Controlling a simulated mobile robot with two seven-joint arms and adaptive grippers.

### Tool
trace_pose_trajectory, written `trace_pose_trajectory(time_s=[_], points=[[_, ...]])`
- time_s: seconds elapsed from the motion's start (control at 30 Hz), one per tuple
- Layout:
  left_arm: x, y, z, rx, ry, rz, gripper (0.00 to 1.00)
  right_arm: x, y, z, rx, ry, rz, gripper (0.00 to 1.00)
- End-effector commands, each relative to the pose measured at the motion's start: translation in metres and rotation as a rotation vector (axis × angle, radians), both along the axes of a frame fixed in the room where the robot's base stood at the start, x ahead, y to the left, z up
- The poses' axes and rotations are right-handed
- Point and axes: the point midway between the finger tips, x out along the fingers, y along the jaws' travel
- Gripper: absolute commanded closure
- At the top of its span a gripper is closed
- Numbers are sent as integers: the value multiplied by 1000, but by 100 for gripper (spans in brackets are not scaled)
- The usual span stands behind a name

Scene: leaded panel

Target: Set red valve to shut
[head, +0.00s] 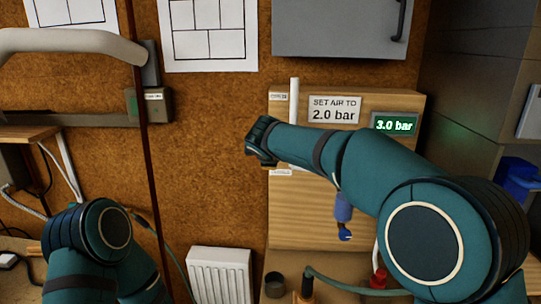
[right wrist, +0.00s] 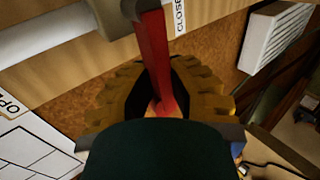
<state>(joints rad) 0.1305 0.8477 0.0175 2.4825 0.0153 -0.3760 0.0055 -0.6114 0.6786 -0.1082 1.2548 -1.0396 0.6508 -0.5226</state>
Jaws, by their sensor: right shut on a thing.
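My right gripper (head: 258,140) reaches across the wooden board, at the left edge of the board in the head view. In the right wrist view, its yellow-and-black fingers (right wrist: 165,100) are shut on the red valve lever (right wrist: 154,50). The lever runs up from the fingers toward the white pipe and lies crosswise to it. A label reading "CLOSE", cut off, (right wrist: 179,16) is just right of the lever; a label starting "OPE" (right wrist: 12,105) is at far left. In the head view the gripper and arm hide the lever. My left gripper is out of view.
The board (head: 300,225) carries a "SET AIR TO 2.0 bar" sign (head: 334,110) and a display (head: 395,124) reading 3.0 bar. The white pipe (head: 294,105) stands at the board's left. A grey cabinet (head: 335,28) hangs above; a dark cup (head: 274,284) stands below.

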Motion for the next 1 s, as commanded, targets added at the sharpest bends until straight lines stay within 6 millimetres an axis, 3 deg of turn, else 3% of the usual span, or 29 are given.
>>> trace_pose_trajectory(time_s=[0.07, 0.1, 0.17, 0.57, 1.0], points=[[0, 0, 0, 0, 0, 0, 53, 0, 0, -1, 0, 1, 0, 100], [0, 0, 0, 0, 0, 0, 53, 0, 0, -1, 1, 1, -1, 76], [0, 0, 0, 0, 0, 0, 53, 0, 0, -1, 1, 1, -1, 55], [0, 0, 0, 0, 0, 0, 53, -4, 0, 3, 1, 0, 0, 54], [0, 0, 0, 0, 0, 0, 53, -71, -2, 48, 2, -1, 1, 54]])
